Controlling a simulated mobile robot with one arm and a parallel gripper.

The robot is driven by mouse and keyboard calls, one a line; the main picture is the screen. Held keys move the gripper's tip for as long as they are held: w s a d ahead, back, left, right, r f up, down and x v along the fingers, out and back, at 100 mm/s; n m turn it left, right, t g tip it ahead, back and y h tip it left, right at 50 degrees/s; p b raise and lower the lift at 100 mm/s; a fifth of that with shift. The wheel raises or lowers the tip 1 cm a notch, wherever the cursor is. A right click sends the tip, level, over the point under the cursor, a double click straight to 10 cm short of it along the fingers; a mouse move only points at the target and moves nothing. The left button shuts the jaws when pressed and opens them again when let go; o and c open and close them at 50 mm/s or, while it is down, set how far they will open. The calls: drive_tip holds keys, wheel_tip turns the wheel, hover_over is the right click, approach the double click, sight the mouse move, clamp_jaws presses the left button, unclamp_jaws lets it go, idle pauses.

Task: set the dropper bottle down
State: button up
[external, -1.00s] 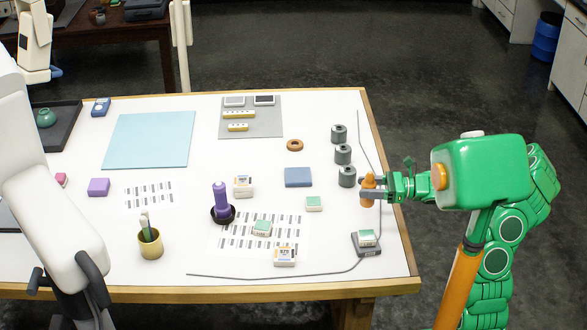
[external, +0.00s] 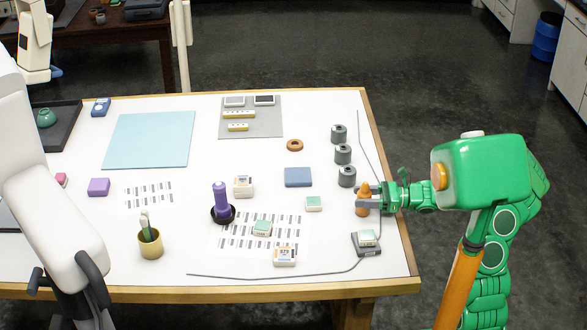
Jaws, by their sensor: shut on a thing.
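The dropper bottle (external: 363,190) is orange-brown and upright at the right side of the white table. My green arm reaches in from the right, and my gripper (external: 366,205) is shut around the bottle's middle. The bottle's lower end shows below the grey fingers, close to the tabletop. I cannot tell whether its base touches the table.
A dark scale (external: 367,250) with a small box on it stands just in front of the bottle. Several grey cylinders (external: 347,176) stand behind it. A small green-topped box (external: 313,204) lies to the left. A thin grey cable (external: 290,278) runs along the table.

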drive_tip(key=shift+f, duration=0.1)
drive_tip(key=o, duration=1.1)
drive_tip(key=shift+c, duration=0.2)
drive_tip(key=shift+d, duration=0.25)
drive_tip(key=d, duration=0.7)
drive_tip(key=s+d, duration=0.1)
drive_tip(key=d, duration=0.3)
drive_tip(key=shift+d, duration=0.25)
